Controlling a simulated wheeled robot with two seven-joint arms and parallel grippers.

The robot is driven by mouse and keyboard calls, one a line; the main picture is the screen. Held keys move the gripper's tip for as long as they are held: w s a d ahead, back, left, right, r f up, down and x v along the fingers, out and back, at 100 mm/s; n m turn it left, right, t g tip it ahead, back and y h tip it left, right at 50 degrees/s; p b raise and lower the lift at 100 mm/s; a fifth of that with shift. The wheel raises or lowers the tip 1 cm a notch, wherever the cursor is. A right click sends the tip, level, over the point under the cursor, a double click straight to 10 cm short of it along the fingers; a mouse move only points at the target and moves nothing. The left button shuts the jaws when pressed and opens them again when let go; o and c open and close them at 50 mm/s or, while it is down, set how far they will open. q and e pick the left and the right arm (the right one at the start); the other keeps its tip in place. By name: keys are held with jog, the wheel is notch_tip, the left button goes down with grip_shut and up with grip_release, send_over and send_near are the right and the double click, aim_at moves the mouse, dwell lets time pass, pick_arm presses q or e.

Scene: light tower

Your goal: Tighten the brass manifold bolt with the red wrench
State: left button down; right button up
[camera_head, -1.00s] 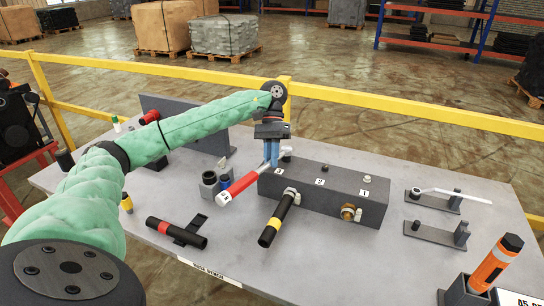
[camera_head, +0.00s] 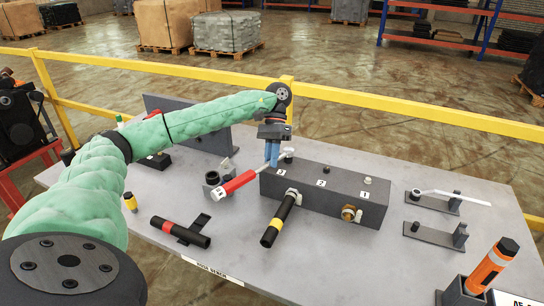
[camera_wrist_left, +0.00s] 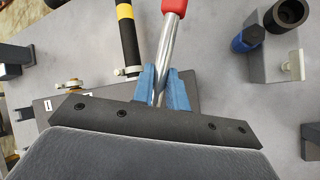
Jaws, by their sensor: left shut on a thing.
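The red wrench (camera_head: 238,182) has a red handle with a white label and a bright metal shaft. My left gripper (camera_head: 271,154) is shut on its shaft, near the left end of the dark manifold block (camera_head: 325,196). In the left wrist view the blue fingers (camera_wrist_left: 164,88) close around the shaft (camera_wrist_left: 167,48). A pale bolt (camera_head: 367,181) stands by label 1. A brass fitting (camera_head: 348,212) sits on the block's front. My right gripper is out of view.
A black handle with a yellow band (camera_head: 279,218) sticks out from the block's front. A black and red tool (camera_head: 180,231) lies front left. A small dark cup (camera_head: 212,178) stands close to the wrench handle. Holders, one with a pale wrench (camera_head: 450,195), stand at right.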

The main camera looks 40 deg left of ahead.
pick_arm(q)
jog(key=shift+f, duration=0.1)
jog(key=shift+w+a+m+y+p, duration=0.1)
jog(key=shift+a+m+y+p, duration=0.4)
jog(key=shift+p, duration=0.75)
jog(key=shift+m, duration=0.3)
jog(key=shift+w+a+f+m+g+y, duration=0.1)
jog(key=shift+w+a+m+g+y, duration=0.1)
jog(key=shift+a+m+g+y, duration=0.3)
jog(key=shift+d, duration=0.15)
jog(key=shift+s+d+h, duration=0.1)
jog(key=shift+d+h, duration=0.1)
jog(key=shift+h, duration=0.1)
jog(key=shift+r, duration=0.25)
jog(key=shift+r+p, duration=2.6)
jog(key=shift+r, duration=0.3)
